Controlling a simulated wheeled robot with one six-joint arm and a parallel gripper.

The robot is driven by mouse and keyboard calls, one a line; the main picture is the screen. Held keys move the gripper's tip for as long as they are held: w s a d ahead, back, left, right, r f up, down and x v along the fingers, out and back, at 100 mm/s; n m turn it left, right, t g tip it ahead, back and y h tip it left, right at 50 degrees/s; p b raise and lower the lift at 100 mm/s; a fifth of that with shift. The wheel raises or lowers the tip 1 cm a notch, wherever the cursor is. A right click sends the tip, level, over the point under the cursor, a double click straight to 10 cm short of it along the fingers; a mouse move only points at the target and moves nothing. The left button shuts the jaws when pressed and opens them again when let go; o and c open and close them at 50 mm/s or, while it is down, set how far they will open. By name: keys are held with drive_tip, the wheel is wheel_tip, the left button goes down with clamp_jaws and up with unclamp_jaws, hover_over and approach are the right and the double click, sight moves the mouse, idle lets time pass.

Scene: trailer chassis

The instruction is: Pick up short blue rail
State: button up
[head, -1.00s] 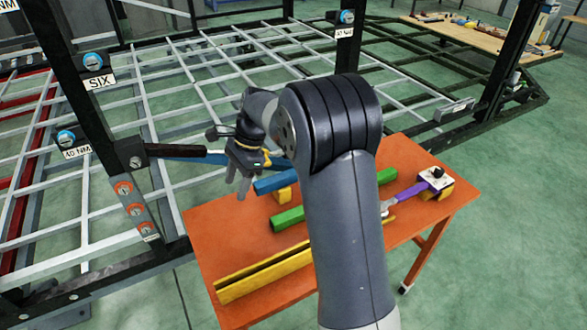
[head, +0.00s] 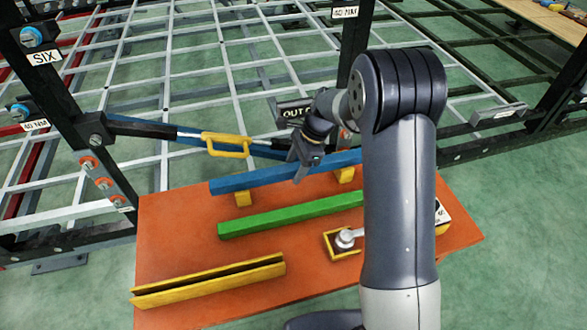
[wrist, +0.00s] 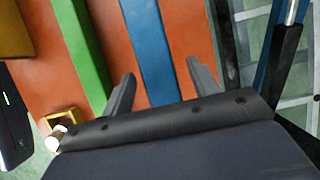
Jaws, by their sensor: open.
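The short blue rail (head: 240,183) rests on two yellow blocks (head: 243,198) at the far side of the orange table. Part of it is hidden behind my arm in the head view. My gripper (head: 303,172) is open above the rail, pointing down. In the wrist view the blue rail (wrist: 148,45) runs between the two open fingers of my gripper (wrist: 162,85), with a gap on each side. The frames do not show clearly how far the fingertips are above the rail.
A green rail (head: 280,217) lies nearer on the orange table (head: 180,230), and a yellow channel (head: 210,281) lies at the front left. A yellow box with a metal tool (head: 345,242) sits beside my arm. The dark chassis frame and strut with a yellow handle (head: 227,146) stand close behind.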

drive_tip(key=shift+c, duration=0.5)
clamp_jaws()
